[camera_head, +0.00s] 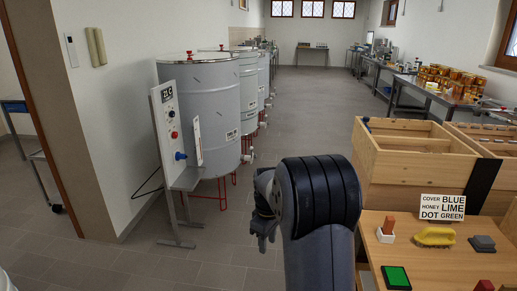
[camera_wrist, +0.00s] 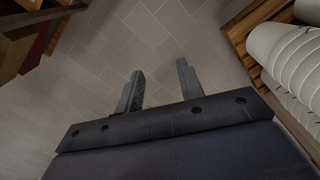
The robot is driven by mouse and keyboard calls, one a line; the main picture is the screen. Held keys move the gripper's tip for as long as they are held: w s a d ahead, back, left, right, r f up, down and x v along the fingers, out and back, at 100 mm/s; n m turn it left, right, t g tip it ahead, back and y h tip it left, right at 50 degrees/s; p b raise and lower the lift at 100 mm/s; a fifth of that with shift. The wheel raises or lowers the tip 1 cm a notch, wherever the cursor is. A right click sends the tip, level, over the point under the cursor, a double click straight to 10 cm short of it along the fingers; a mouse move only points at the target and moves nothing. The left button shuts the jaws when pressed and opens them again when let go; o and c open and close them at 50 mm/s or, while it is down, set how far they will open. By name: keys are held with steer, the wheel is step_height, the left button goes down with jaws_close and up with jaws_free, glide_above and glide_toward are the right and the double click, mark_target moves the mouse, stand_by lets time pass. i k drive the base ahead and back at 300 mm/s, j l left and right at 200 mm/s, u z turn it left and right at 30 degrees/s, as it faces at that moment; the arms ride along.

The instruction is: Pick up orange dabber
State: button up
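An orange-red upright piece (camera_head: 389,224) stands in a small white base on the wooden table (camera_head: 430,262) at the lower right of the head view; it looks like the dabber. A darker red piece (camera_head: 484,286) is cut off at the bottom edge, and I cannot tell what it is. My gripper (camera_head: 264,240) hangs left of the table, over the floor, well apart from the orange-red piece. In the wrist view my gripper (camera_wrist: 160,70) has its two fingers apart, with only floor tiles between them. The dabber is not recognisable in the wrist view.
The table also bears a green pad (camera_head: 396,278), a yellow brush (camera_head: 434,237), a grey block (camera_head: 482,243) and a sign (camera_head: 442,207) reading COVER BLUE, HONEY LIME, DOT GREEN. Wooden boxes (camera_head: 408,160) stand behind. Metal tanks (camera_head: 205,100) stand left. The middle floor is clear.

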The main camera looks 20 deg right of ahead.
mark_target(390, 221)
steer(key=i+z, duration=0.25)
steer(key=z, duration=0.2)
steer(key=i+z, duration=0.2)
steer(key=z, duration=0.25)
steer(key=i+j+z, duration=0.1)
steer(key=i+z, duration=0.15)
steer(key=z, duration=0.2)
steer(key=i+j+z, duration=0.2)
steer(key=z, duration=0.25)
steer(key=i+j+z, duration=0.3)
